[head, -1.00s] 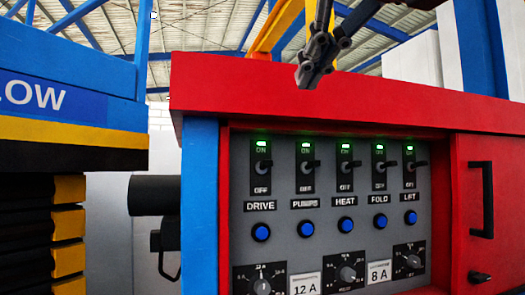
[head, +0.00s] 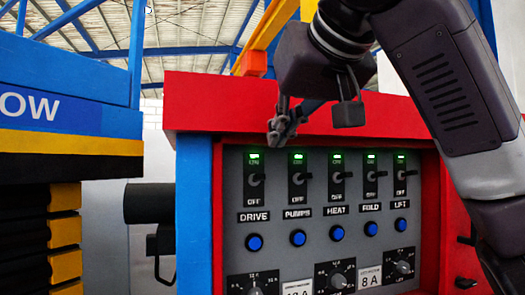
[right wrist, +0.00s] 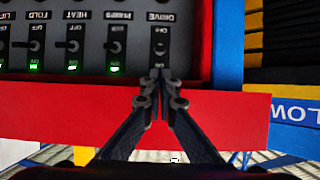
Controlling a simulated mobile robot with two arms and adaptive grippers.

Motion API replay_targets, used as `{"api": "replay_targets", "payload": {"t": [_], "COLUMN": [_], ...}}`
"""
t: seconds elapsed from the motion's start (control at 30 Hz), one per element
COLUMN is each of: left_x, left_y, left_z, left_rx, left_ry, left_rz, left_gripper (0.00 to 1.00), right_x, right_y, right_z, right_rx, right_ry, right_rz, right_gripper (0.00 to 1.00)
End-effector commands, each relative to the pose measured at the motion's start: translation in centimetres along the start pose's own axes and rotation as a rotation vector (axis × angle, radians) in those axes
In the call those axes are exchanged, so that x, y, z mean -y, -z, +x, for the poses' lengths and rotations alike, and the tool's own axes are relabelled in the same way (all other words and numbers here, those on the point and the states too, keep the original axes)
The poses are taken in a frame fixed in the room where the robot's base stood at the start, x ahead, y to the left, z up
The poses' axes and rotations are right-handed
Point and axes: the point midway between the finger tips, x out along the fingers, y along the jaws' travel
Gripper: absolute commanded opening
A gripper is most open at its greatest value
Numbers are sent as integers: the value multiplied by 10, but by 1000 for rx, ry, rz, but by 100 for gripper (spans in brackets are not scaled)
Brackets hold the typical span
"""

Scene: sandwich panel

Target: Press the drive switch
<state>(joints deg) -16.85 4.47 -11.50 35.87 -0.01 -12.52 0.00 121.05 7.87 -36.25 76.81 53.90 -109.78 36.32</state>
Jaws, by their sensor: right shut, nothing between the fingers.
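The drive switch (head: 254,180) is the leftmost in a row of switches on the grey panel (head: 235,215), above the DRIVE label and a blue button. A green light shows at its top. My right gripper (head: 274,138) is shut and empty, just above and right of the drive switch in the head view, in front of the panel's top edge. In the upside-down right wrist view, the shut fingertips (right wrist: 157,78) point at the drive switch (right wrist: 160,46) and hide its light. Contact with the switch does not show. My left gripper is not in view.
The pumps switch (head: 297,180) stands close to the right of the drive switch. A red housing (head: 215,100) overhangs the recessed panel. Several blue buttons and dials (head: 335,278) lie below. A blue and yellow structure (head: 60,140) stands at the left.

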Motion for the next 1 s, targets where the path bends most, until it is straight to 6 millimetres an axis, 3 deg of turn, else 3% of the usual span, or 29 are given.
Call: {"api": "replay_targets", "payload": {"t": [0.2,0.43,0.63,1.0], "left_x": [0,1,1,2], "left_y": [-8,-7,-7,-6], "left_z": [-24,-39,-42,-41], "left_rx": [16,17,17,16], "left_ry": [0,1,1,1], "left_rz": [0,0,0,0], "left_gripper": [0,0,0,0], "right_x": [-1,0,0,0], "right_y": [3,2,0,-1], "right_z": [47,83,96,98], "right_rx": [4,2,0,-2], "right_ry": [-1,0,0,0], "right_rz": [0,0,0,0], "right_gripper": [0,0,0,0]}}
